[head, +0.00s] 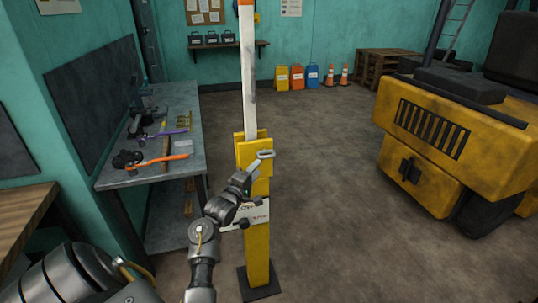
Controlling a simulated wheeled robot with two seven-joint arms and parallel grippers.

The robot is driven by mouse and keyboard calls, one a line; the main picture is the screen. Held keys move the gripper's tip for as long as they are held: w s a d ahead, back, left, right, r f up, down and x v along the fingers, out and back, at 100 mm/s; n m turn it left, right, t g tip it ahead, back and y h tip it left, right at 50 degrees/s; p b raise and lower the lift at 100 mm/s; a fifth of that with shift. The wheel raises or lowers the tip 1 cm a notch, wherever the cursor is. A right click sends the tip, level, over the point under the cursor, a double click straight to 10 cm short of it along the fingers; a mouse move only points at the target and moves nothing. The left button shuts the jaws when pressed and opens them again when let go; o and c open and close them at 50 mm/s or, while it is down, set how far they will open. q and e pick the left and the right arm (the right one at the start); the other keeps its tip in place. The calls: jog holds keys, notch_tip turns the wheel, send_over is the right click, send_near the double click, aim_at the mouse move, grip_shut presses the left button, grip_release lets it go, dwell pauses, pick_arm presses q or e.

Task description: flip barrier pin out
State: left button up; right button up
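A yellow barrier post (257,255) stands on a dark base plate in the middle of the head view. Its white barrier arm (248,85) points straight up from the yellow bracket at the top. A light grey pin with a flat loop end (265,154) shows at the bracket, slanting up to the right. My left gripper (243,182) is in front of the post, at the lower end of the pin. Whether its fingers touch or grip the pin is too small to tell. My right gripper is not in view.
A grey workbench (115,178) with tools stands close on the left, with an orange-handled tool (158,161) on it. A yellow forklift body (425,125) is on the right. Bins, cones and pallets line the back wall. The floor between post and forklift is clear.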

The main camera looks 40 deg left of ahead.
pick_arm(q)
jog(key=p+x, duration=0.1)
jog(key=x, duration=0.9)
jog(key=shift+w, duration=0.15)
jog(key=shift+f, duration=0.1)
grip_shut()
